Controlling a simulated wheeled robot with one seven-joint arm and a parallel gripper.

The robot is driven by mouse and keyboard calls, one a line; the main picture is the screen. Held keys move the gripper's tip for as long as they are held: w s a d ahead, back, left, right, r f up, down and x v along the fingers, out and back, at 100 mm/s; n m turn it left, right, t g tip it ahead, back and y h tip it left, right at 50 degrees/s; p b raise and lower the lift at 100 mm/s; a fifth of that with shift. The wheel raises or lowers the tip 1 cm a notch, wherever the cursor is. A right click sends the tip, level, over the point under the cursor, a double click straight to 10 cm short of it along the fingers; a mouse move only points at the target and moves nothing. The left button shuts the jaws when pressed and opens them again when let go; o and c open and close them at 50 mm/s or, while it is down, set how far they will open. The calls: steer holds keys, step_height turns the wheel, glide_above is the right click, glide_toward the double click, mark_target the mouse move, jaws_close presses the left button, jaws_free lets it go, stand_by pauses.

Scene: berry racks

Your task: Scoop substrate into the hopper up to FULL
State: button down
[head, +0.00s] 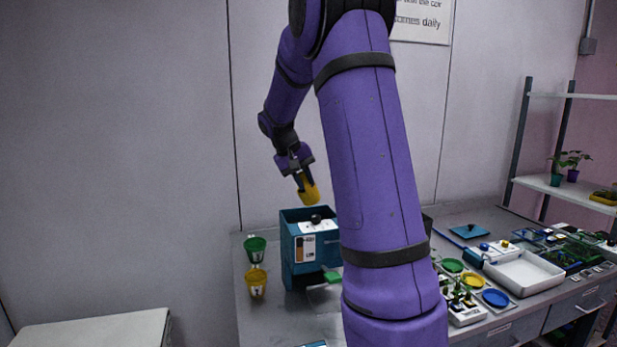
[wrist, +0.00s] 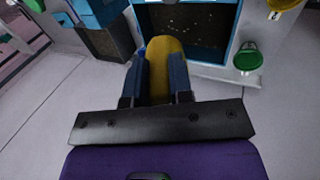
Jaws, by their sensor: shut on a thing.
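My gripper (head: 302,174) is shut on a yellow scoop (head: 310,193), held tilted downward in the air above the blue hopper (head: 291,250). In the wrist view, my gripper (wrist: 158,62) has its two fingers on either side of the yellow scoop (wrist: 166,46). The scoop overlaps the near edge of the hopper (wrist: 233,38) there. Dark, speckled substrate (wrist: 190,22) shows inside it. A label (head: 305,248) is on the hopper's front; its marks are too small to read. I cannot tell whether the scoop holds substrate.
A green cup (head: 255,248) and a yellow cup (head: 257,283) stand left of the hopper. A dark-sided box (wrist: 110,44) shows left in the wrist view. A white tray (head: 524,273) and coloured dishes lie right of my arm, which hides the middle of the bench.

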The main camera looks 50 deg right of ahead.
steer(key=w+a+f+g+h, duration=0.1)
steer(key=a+f+g+h, duration=0.2)
steer(key=h, duration=0.6)
steer(key=shift+w+f+g+h, duration=0.3)
steer(key=shift+w+f+g, duration=0.1)
steer(key=shift+f+g, duration=1.2)
steer(key=shift+a+f, duration=0.15)
